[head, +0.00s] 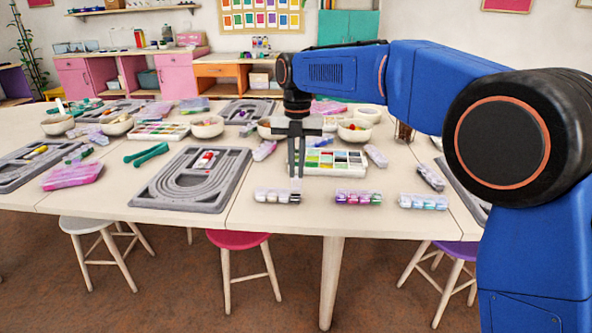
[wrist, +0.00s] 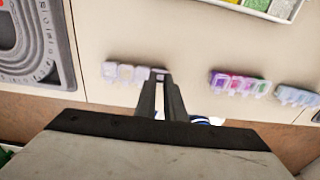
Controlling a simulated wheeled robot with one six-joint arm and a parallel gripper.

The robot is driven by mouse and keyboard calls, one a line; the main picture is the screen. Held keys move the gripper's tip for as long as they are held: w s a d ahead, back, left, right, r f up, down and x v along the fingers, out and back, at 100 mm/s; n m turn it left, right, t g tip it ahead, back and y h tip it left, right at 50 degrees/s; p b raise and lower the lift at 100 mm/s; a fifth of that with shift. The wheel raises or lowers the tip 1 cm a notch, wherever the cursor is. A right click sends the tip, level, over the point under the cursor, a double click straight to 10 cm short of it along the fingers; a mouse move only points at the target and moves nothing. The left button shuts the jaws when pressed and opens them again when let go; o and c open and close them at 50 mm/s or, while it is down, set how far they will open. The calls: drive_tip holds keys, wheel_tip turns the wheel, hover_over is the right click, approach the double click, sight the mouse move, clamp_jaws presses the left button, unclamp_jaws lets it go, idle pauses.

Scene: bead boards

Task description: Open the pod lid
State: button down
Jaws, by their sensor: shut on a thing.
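A small clear pod case with pale beads (head: 272,196) lies near the front edge of the table, right of the middle bead board. It also shows in the wrist view (wrist: 125,71). My gripper (head: 296,175) points down at the right end of this case. In the wrist view its fingertips (wrist: 160,80) are together over that end, shut on the pod lid there. The fingers hide the gripped part, and I cannot tell how far the lid is raised.
A pod case with purple and pink beads (head: 358,198) and one with blue and white beads (head: 423,202) lie to the right. Behind is a tray of coloured beads (head: 335,172). A grey bead board (head: 232,178) lies left. Bare table separates the cases.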

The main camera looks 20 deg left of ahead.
drive_tip(key=shift+w+f+g, duration=0.1)
drive_tip(key=shift+w+g, duration=0.2)
drive_tip(key=shift+g, duration=0.2)
drive_tip(key=shift+w, duration=0.1)
drive_tip(key=c, duration=2.1)
unclamp_jaws()
